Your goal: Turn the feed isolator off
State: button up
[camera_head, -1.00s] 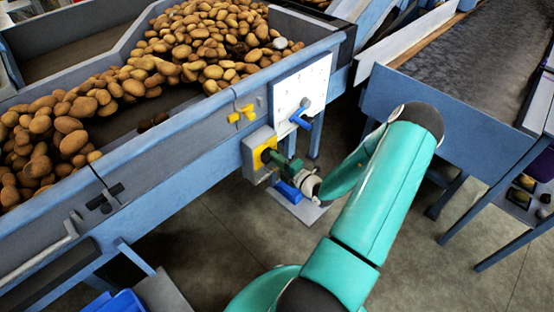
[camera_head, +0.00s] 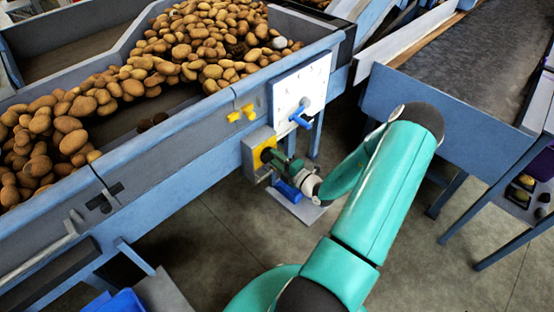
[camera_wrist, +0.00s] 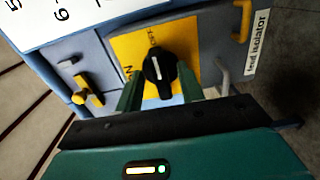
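The feed isolator is a grey box with a yellow plate (camera_head: 262,150) on the side of the blue machine. In the wrist view its black rotary knob (camera_wrist: 159,70) stands on the yellow plate (camera_wrist: 128,48). The knob's white mark runs roughly up the picture, toward lettering that seems to read OFF; a partly hidden "N" is at left. A label (camera_wrist: 257,42) reads "feed isolator". My gripper (camera_wrist: 160,90) is open, its green fingers on either side of the knob's near end, with yellow showing between. Contact cannot be seen. In the head view my gripper (camera_head: 280,163) is at the box.
A white dial panel (camera_head: 300,85) with a blue handle (camera_head: 300,116) is just above the isolator. A yellow latch (camera_head: 242,113) is to its left. Potatoes (camera_head: 190,55) fill the hopper above. A conveyor (camera_head: 470,70) stands at right, with open floor (camera_head: 400,250) below.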

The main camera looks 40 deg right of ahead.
jog(key=s, duration=1.3)
jog(key=shift+s+d, duration=0.15)
jog(key=shift+s, duration=0.25)
jog(key=shift+w, duration=0.1)
jog(key=w+a+r+n+g+y, duration=0.3)
jog(key=a+r+n+g+y, duration=0.35)
jog(key=a+n, duration=0.6)
jog(key=w+a+r+n+g+y, duration=0.25)
jog(key=a+r+n+g, duration=0.55)
jog(key=n, duration=0.7)
jog(key=s+a+r+n+t+h, duration=0.1)
jog(key=s+a+r+n+h, duration=0.2)
jog(key=a+r+n, duration=0.3)
jog(key=s+a+r+n+t+h, duration=0.1)
jog(key=s+a+r+n+h, duration=0.3)
jog(key=r+n, duration=0.9)
jog(key=a+n+h, duration=0.1)
jog(key=n+h, duration=0.1)
jog(key=n, duration=0.5)
jog(key=shift+s+a+h, duration=0.2)
jog(key=shift+a+h, duration=0.1)
jog(key=shift+a, duration=0.05)
jog(key=shift+a+n, duration=0.1)
jog(key=shift+n, duration=0.15)
